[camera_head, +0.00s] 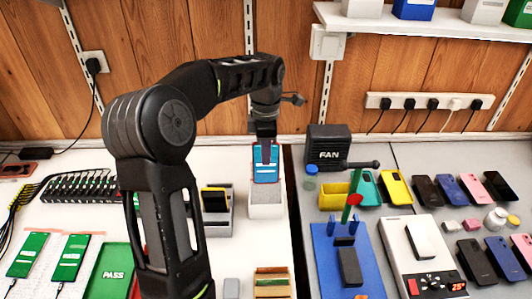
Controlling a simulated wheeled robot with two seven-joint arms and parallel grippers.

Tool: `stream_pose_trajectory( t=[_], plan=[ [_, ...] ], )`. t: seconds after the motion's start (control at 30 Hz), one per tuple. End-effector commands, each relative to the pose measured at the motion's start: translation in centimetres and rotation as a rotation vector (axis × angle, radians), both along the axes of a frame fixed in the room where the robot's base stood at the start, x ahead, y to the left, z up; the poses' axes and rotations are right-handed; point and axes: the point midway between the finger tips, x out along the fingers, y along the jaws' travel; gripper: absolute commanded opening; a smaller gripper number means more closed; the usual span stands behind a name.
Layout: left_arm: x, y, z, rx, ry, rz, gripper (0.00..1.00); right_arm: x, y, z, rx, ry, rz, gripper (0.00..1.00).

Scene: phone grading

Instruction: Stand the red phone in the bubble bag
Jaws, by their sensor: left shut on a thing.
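The phone (266,174) is upright, its lit blue screen facing me and a thin reddish edge showing. My left gripper (266,153) is shut on its upper part, coming down from above. The phone stands over the pale, open-topped bubble bag (267,210), at the middle of the white table. Its lower end meets the bag's top opening in the picture. I cannot tell how far inside it reaches. My right gripper is not in view.
A grey stand with a black and yellow item (215,200) is just left of the bag. A black fan box (328,144) stands behind right. Several phones lie on the right grey mat. A green PASS tray (113,262) is front left, partly behind my arm.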

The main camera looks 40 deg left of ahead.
Motion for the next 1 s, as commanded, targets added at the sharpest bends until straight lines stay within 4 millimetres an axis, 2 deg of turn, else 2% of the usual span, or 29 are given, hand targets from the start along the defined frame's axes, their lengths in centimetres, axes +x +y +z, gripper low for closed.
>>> stream_pose_trajectory(
  t=[0.4,1.0],
  plan=[
    [0.0,0.0,-1.1,0.000,0.000,0.000,0.00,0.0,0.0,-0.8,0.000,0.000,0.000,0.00],
    [0.0,0.0,-1.3,0.000,0.000,0.000,0.00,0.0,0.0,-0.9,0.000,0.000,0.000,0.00]
  ],
)
